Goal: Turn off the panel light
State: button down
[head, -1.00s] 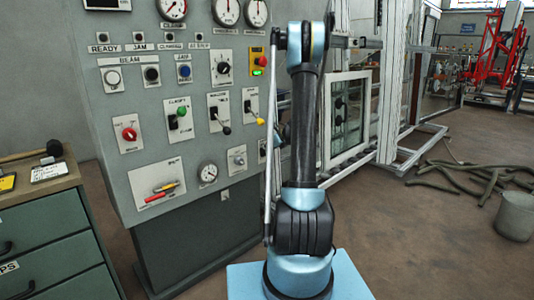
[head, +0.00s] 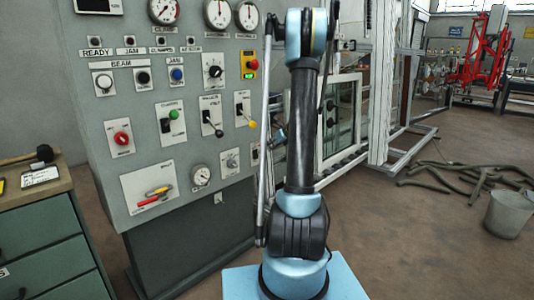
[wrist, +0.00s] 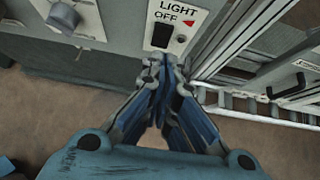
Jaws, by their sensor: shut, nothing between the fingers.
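The panel light switch shows in the wrist view as a white plate marked LIGHT OFF (wrist: 178,22) with a black rocker (wrist: 162,36) and a small red mark to its right. My gripper (wrist: 167,68) is shut and empty, with its fingertips just below the rocker in the picture. I cannot tell whether the tips touch the plate. In the head view the grey control panel (head: 90,150) stands left of my arm, and the small switch plate (head: 255,153) shows near its right edge. My gripper is not clearly visible there.
A grey knob (wrist: 62,17) sits left of the switch. A glazed white frame (head: 338,118) stands close on the right.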

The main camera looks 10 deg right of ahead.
jog(key=shift+w+r+v, duration=0.1)
jog(key=shift+r+v, duration=0.05)
jog(key=shift+v, duration=0.8)
jog(key=shift+w+r+v, duration=0.1)
jog(key=shift+r+v, duration=0.05)
jog(key=shift+v, duration=0.8)
jog(key=shift+a, duration=0.2)
jog(key=s+a+r+n+g+h, duration=0.1)
jog(key=s+a+n, duration=0.2)
jog(key=s+n, duration=0.35)
jog(key=s+a+r+n+g, duration=0.1)
jog(key=s+a+r+n, duration=0.2)
jog(key=s, duration=0.7)
jog(key=s+a+n+g+h, duration=0.1)
jog(key=s+a+n+g, duration=0.1)
jog(key=s+a+n, duration=0.45)
jog(key=s+d+f+n+h, duration=0.1)
jog(key=s+n, duration=0.3)
jog(key=s, duration=0.4)
jog(key=s+f+n+g+h, duration=0.1)
jog(key=s+f+n, duration=0.3)
jog(key=s, duration=0.5)
jog(key=s+d+f+n+g+h, duration=0.1)
jog(key=s+f+n, duration=0.2)
jog(key=s, duration=0.6)
jog(key=n, duration=0.2)
jog(key=shift+d+f+n, duration=0.25)
jog(key=shift+d+n, duration=0.1)
jog(key=shift+n, duration=0.05)
